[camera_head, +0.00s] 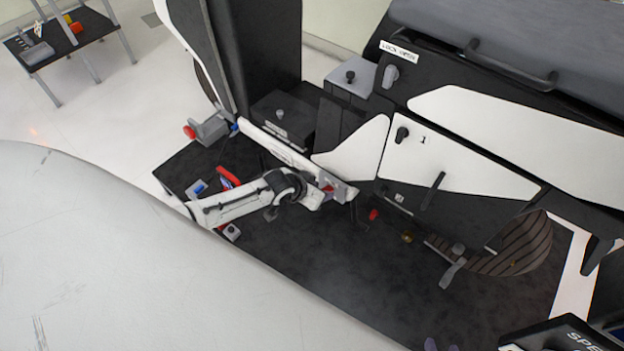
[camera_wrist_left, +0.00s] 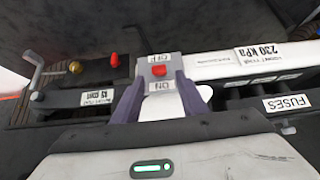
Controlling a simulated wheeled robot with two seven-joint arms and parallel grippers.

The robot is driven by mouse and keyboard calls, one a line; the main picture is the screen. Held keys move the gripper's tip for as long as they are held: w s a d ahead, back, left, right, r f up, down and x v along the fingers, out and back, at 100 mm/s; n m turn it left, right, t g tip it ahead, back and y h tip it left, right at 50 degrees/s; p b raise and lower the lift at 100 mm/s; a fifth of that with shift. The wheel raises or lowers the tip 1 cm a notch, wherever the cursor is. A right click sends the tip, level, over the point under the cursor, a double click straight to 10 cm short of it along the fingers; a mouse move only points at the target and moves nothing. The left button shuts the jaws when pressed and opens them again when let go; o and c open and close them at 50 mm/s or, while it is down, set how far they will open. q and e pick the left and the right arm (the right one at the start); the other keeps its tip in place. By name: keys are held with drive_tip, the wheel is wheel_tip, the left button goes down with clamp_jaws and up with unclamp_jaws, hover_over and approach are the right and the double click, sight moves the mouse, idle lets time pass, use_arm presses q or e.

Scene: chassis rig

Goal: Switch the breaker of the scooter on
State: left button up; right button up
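The breaker (camera_wrist_left: 158,71) is a small grey block with a red switch between upside-down OFF and ON labels, OFF at the top in the left wrist view. The red switch sits midway between the labels; I cannot tell which way it is tipped. My left gripper (camera_wrist_left: 158,92) has its two purple fingers apart, one on each side of the block, close to it. In the head view my left gripper (camera_head: 335,189) is at the scooter's (camera_head: 455,165) lower side and largely hides the breaker.
A white bar with a 230 kPa label (camera_wrist_left: 256,54) and a FUSES panel (camera_wrist_left: 288,103) lie right of the breaker. A lever and knobs (camera_wrist_left: 113,61) stand to its left. A dark SPE-labelled panel (camera_head: 565,337) is at lower right. A small table (camera_head: 65,40) stands far left.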

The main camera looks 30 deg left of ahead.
use_arm(q)
drive_tip(key=p+v, duration=0.2)
drive_tip(key=v, duration=0.5)
idle(0.3)
